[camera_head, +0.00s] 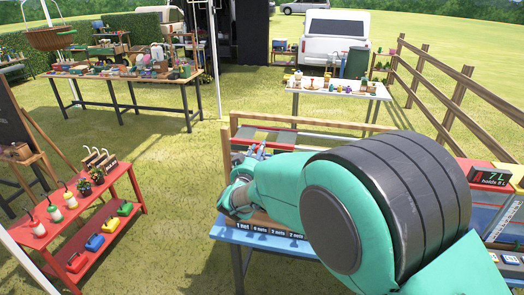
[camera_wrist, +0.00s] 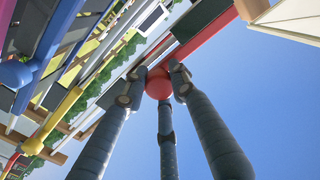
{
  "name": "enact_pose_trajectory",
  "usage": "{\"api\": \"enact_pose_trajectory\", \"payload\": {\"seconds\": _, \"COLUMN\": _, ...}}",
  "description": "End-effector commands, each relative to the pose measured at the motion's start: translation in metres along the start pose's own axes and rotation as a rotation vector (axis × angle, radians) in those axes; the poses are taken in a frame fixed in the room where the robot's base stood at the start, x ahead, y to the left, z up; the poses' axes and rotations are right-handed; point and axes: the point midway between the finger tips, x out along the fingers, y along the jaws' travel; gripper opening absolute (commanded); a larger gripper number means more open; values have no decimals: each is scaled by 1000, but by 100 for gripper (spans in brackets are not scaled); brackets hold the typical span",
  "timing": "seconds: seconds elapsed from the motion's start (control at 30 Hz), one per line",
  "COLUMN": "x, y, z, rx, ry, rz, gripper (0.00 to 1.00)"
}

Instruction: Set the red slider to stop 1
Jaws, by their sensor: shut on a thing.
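In the wrist view a red ball knob (camera_wrist: 158,85) sits between the fingertips of my gripper (camera_wrist: 157,88), which is shut on it. A red bar (camera_wrist: 205,35) runs from near the knob to the upper right; it is likely the red slider's part. In the head view my arm covers most of the work board, and my gripper (camera_head: 246,163) is at its left end, mostly hidden. The stop marks of the red slider cannot be read in either view.
In the wrist view a blue knob (camera_wrist: 14,74) and a yellow bar (camera_wrist: 62,108) lie left of the red knob. In the head view a label strip (camera_head: 267,231) runs along the blue table (camera_head: 262,241). A red bench (camera_head: 82,225) stands left, with free grass between.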

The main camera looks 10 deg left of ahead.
Motion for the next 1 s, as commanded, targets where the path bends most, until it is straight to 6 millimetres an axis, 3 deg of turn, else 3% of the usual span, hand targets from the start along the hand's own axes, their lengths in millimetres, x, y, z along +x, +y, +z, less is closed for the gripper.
{"api": "enact_pose_trajectory", "payload": {"seconds": 0.03, "x": 1, "y": -5, "z": -12, "rx": 6, "ry": 14, "rz": -7, "gripper": 0}}
{"api": "enact_pose_trajectory", "payload": {"seconds": 0.13, "x": 1, "y": -6, "z": -13, "rx": 7, "ry": 15, "rz": -9, "gripper": 0}}
{"api": "enact_pose_trajectory", "payload": {"seconds": 0.17, "x": 1, "y": -6, "z": -13, "rx": 7, "ry": 15, "rz": -9, "gripper": 28}}
{"api": "enact_pose_trajectory", "payload": {"seconds": 0.27, "x": 1, "y": -6, "z": -12, "rx": 7, "ry": 14, "rz": -9, "gripper": 47}}
{"api": "enact_pose_trajectory", "payload": {"seconds": 0.73, "x": -3, "y": -3, "z": -5, "rx": 2, "ry": 5, "rz": -6, "gripper": 47}}
{"api": "enact_pose_trajectory", "payload": {"seconds": 1.0, "x": -26, "y": -4, "z": -5, "rx": 2, "ry": 5, "rz": -7, "gripper": 47}}
